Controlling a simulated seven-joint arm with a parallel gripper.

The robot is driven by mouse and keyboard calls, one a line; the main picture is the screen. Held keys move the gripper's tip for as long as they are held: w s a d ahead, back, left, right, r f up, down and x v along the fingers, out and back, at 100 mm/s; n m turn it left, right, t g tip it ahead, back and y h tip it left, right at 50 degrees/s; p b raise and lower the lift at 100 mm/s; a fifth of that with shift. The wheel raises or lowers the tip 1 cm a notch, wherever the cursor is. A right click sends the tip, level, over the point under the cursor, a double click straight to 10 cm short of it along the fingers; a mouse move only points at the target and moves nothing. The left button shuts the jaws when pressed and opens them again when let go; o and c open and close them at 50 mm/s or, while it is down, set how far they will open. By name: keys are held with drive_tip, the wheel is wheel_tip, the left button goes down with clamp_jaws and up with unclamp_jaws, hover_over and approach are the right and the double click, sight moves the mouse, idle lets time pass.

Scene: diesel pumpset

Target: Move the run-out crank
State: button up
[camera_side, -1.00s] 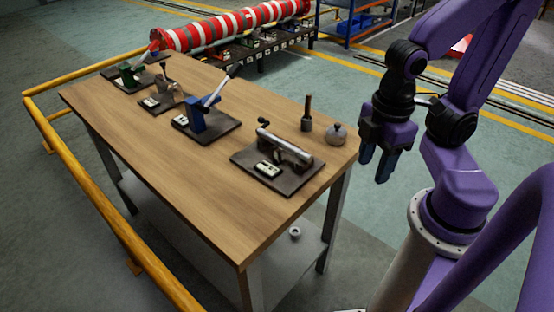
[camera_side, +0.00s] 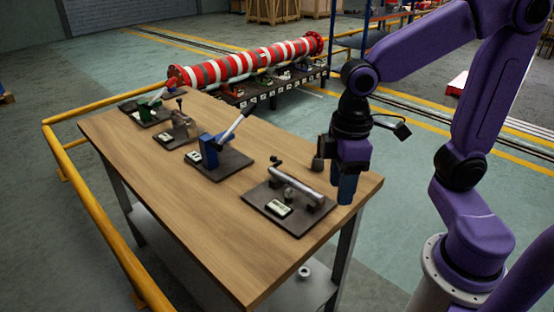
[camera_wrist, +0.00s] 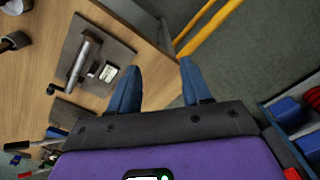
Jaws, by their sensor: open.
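A device with a silver horizontal cylinder and a small dark crank at its far-left end (camera_side: 296,184) is on a dark base plate near the table's right end; I take it for the run-out crank. It also shows at the upper left of the wrist view (camera_wrist: 84,58), with a pale label on its plate. My gripper (camera_side: 346,190) is open and empty, to the right of the device and apart from it. In the wrist view, the blue fingers (camera_wrist: 160,82) are spread, with the table edge and floor beyond them.
A blue lever device (camera_side: 209,150), a tan lever device (camera_side: 183,124) and a green device with a red lever (camera_side: 146,112) stand farther along the wooden table (camera_side: 215,225). A dark upright object (camera_side: 318,153) is partly behind my gripper. A yellow rail (camera_side: 100,220) runs along the left.

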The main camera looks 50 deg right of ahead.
drive_tip(key=w+r+m, duration=0.2)
drive_tip(key=w+m, duration=0.1)
drive_tip(key=w, duration=0.8)
drive_tip(key=m+y, duration=0.1)
drive_tip(key=m, duration=0.6)
hover_over(274, 156)
drive_tip(key=d, duration=0.3)
drive_tip(key=a+f, duration=0.1)
drive_tip(key=f, duration=1.1)
drive_tip(key=a+f, duration=0.1)
drive_tip(key=f, duration=0.5)
drive_tip(key=shift+a, duration=0.3)
clamp_jaws()
